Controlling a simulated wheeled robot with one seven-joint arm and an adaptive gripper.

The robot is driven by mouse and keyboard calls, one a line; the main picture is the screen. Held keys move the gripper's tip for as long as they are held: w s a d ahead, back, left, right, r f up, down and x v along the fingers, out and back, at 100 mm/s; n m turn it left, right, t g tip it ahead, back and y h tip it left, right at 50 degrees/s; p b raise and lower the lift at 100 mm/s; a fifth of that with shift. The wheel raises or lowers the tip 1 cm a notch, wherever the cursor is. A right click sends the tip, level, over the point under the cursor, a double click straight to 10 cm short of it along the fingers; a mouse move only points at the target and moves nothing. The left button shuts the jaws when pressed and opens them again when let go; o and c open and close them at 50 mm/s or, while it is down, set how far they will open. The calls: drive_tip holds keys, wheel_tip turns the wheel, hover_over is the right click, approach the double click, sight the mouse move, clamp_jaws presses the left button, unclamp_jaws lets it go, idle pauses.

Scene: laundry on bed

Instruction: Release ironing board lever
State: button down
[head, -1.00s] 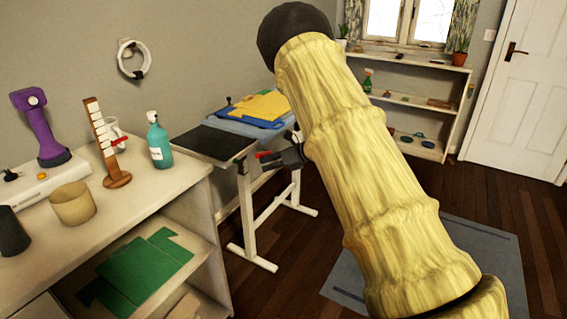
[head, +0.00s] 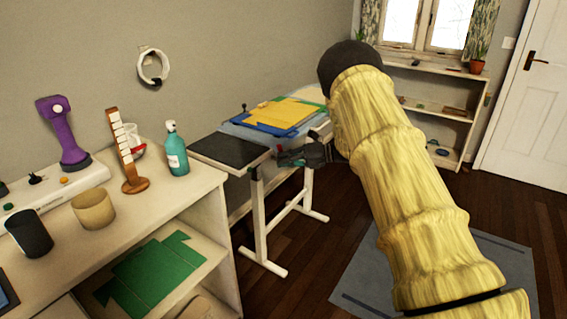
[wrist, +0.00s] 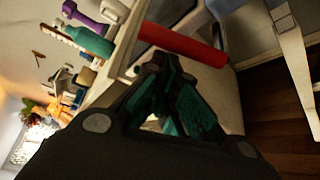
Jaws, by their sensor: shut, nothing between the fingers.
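The ironing board (head: 228,150) stands on white legs behind the shelf unit, with a dark pad at its near end. Its red lever (wrist: 185,45) shows in the wrist view as a long red bar along the board's edge. My gripper (head: 287,157) is beside the board's right edge. In the wrist view my gripper (wrist: 155,62) is shut and empty, its fingertips just by the lever's side; I cannot tell whether they touch it.
Folded yellow and blue cloths (head: 290,114) lie on the board. A shelf unit (head: 205,190) at left holds a teal bottle (head: 175,155), a purple device (head: 66,135) and cups. A grey mat (head: 370,270) lies on the floor. A low white shelf (head: 440,100) stands under the window.

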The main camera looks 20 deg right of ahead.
drive_tip(key=shift+w+d+r, duration=0.1)
drive_tip(key=shift+r, duration=0.15)
idle(0.3)
drive_tip(key=shift+f, duration=0.1)
drive_tip(key=s+d, duration=0.6)
drive_tip(key=s, duration=0.1)
drive_tip(key=shift+s+r+b, duration=0.2)
drive_tip(key=shift+r+b, duration=0.05)
drive_tip(key=shift+b, duration=0.2)
idle(0.5)
